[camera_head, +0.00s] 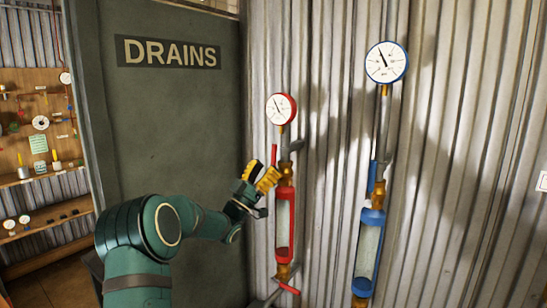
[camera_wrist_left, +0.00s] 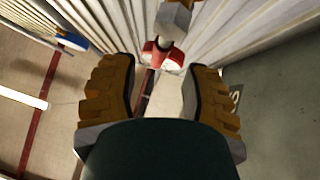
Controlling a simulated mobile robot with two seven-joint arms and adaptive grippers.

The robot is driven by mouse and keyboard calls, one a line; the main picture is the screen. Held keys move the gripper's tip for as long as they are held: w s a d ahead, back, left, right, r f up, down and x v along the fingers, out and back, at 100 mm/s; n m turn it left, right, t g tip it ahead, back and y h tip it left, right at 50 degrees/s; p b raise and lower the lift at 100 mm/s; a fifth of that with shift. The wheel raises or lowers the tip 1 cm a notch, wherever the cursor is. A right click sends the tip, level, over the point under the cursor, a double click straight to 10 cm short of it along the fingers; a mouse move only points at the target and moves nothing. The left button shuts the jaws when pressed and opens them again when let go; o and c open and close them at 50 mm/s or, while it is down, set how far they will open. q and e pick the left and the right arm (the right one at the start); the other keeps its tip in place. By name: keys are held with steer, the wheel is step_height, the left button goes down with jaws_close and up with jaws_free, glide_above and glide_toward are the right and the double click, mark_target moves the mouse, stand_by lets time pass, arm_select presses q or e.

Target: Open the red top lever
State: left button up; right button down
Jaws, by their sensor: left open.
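The red top lever (camera_head: 274,154) is a thin upright bar beside the upper pipe of the red riser, below its gauge, in the head view. My left gripper (camera_head: 264,174), with yellow fingers, is just below the lever and close to it; I cannot tell whether they touch. In the left wrist view the left gripper (camera_wrist_left: 160,72) is open, its fingers spread apart. A red part (camera_wrist_left: 162,57) and a grey fitting (camera_wrist_left: 175,18) show beyond the gap between them; I cannot tell if the red part is the lever. My right gripper is out of view.
The red gauge (camera_head: 281,109) is above the lever and the red sight tube (camera_head: 284,225) below. A blue riser with a gauge (camera_head: 387,62) stands to the right on the corrugated wall (camera_head: 335,60). The DRAINS door (camera_head: 170,130) is behind my left arm.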

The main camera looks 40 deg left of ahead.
arm_select(q)
steer(key=shift+h, duration=0.3)
steer(key=v, duration=0.6)
steer(key=w+d+f+n+g+y, duration=0.2)
steer(key=w+d+f+n+y, duration=0.15)
steer(key=f, duration=0.35)
steer(key=w+d+f+n+g+y, duration=0.2)
steer(key=w+d+f+n+y, duration=0.15)
steer(key=f, duration=0.35)
steer(key=s+d+f+g+h, duration=0.25)
steer(key=d+f+g, duration=0.55)
steer(key=d+f, duration=0.85)
steer(key=s+d+f+m+g+h, duration=0.1)
steer(key=s+d+f+g+h, duration=0.1)
steer(key=s+d+f+g, duration=0.75)
steer(key=s+d+f, duration=0.2)
steer(key=s, duration=0.3)
steer(key=s+d+f+m+g, duration=0.1)
steer(key=s+d+f+g, duration=0.1)
steer(key=s, duration=0.4)
steer(key=s+d+f+g+h, duration=0.1)
steer(key=s+d+f, duration=0.3)
steer(key=s, duration=0.2)
steer(key=shift+d, duration=0.2)
